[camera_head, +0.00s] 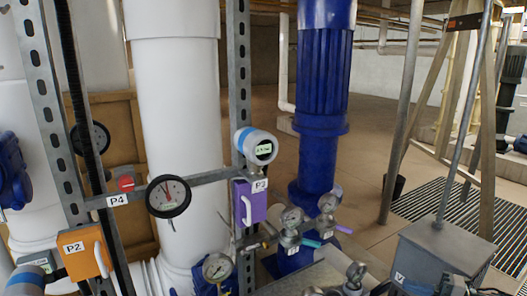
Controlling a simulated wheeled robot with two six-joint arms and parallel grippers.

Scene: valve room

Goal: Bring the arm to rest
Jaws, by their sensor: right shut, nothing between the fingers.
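My right gripper (452,286) shows only in part at the bottom edge of the head view, low in front of a grey box (440,250). It is shut with nothing held. Most of my right arm is outside the picture. My left gripper is not in view.
A grey lever rises from the box. Small valves with teal and purple handles (308,241) stand left of it, near a blue pipe (322,90). A steel frame carries a P4 gauge (168,196), a purple box (250,203) and an orange P2 box (83,252). Open floor (365,165) lies behind.

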